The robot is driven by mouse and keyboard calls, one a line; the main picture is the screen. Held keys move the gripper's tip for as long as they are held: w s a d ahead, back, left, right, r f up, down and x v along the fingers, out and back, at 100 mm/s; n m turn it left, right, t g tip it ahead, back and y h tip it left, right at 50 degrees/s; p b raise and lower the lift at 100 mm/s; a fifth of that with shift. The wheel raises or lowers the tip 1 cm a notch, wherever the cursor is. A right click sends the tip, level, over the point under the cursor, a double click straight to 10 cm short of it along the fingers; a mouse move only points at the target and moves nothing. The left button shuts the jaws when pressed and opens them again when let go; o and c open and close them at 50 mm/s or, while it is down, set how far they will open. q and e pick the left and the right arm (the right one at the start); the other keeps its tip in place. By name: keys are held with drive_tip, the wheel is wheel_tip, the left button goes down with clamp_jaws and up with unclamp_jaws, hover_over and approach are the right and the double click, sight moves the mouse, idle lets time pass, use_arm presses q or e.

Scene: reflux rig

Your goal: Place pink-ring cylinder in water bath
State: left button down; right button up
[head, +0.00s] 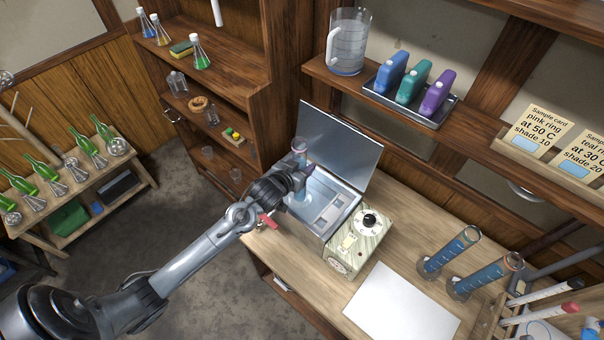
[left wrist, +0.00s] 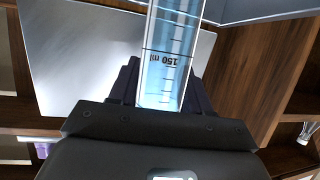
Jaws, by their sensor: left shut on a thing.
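The graduated cylinder (head: 299,148) is in my left gripper (head: 298,180), over the left part of the water bath (head: 345,213). Its upper end shows above the fingers; I cannot make out its ring colour clearly. In the left wrist view the clear cylinder (left wrist: 168,65), with pale blue contents and a 150 ml mark, stands between the dark fingers (left wrist: 162,90). The bath's metal lid (head: 343,140) is open behind it. My gripper hides part of the bath, so I cannot tell whether the cylinder's foot touches its floor. My right gripper is not in view.
A control box with a black dial (head: 370,219) stands against the bath's front right. Two blue-filled cylinders (head: 452,250) (head: 488,273) stand at the table's right. A white sheet (head: 402,305) lies in front. A shelf with a jug (head: 348,42) and sample cards (head: 537,133) overhangs behind.

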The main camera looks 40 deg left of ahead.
use_arm(q)
wheel_tip(320, 180, down, 4)
drive_tip(key=shift+r, duration=0.1)
idle(0.4)
drive_tip(key=c, duration=0.5)
unclamp_jaws()
drive_tip(key=shift+f, duration=0.2)
